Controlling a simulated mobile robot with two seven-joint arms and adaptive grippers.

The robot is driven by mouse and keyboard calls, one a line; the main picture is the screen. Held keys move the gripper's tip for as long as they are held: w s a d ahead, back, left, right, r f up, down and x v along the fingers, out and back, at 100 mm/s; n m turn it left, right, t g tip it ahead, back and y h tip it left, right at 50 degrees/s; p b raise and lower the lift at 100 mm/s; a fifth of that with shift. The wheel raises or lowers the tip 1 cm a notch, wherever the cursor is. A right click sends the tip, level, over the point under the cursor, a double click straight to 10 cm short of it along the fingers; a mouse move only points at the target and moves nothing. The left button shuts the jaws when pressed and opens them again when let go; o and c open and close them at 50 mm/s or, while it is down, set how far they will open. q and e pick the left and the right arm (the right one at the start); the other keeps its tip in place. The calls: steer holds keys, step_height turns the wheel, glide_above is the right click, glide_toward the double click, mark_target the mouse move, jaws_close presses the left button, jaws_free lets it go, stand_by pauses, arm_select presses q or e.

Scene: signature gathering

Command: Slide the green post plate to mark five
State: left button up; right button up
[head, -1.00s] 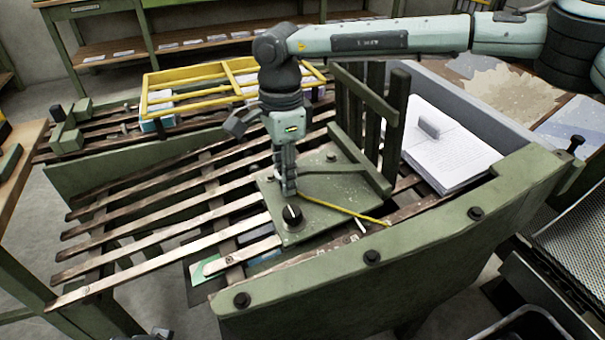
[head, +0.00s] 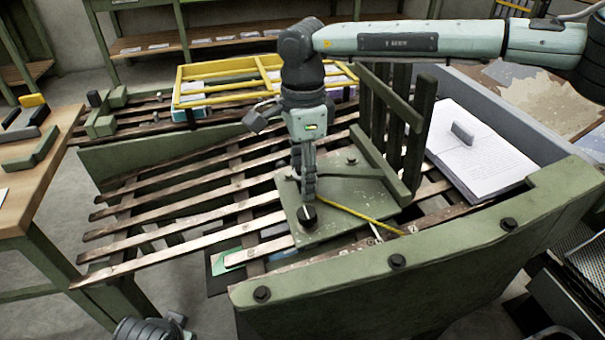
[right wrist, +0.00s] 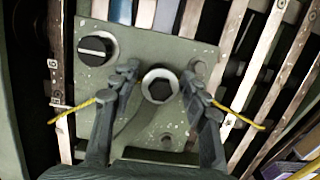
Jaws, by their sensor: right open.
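The green post plate (head: 345,205) lies on the brown slatted bed, with upright green posts (head: 392,110) at its back right. A black knob (head: 306,215) with a white line sits near its front-left corner; it also shows in the right wrist view (right wrist: 96,47). My right gripper (head: 307,190) points down over the plate, behind the knob. In the right wrist view its open fingers (right wrist: 163,80) stand on either side of a dark hex-headed stud (right wrist: 160,86); contact cannot be told. No numbered marks are readable. My left gripper's fingers do not show.
A yellow cord or rod (head: 360,218) runs from the plate towards the front rail (head: 420,262). An open book (head: 480,160) lies right of the posts. A yellow frame (head: 225,88) stands behind the slats. A workbench (head: 45,165) is at left.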

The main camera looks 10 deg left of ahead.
step_height(320, 180, up, 12)
steer(key=shift+f, duration=0.1)
stand_by(0.5)
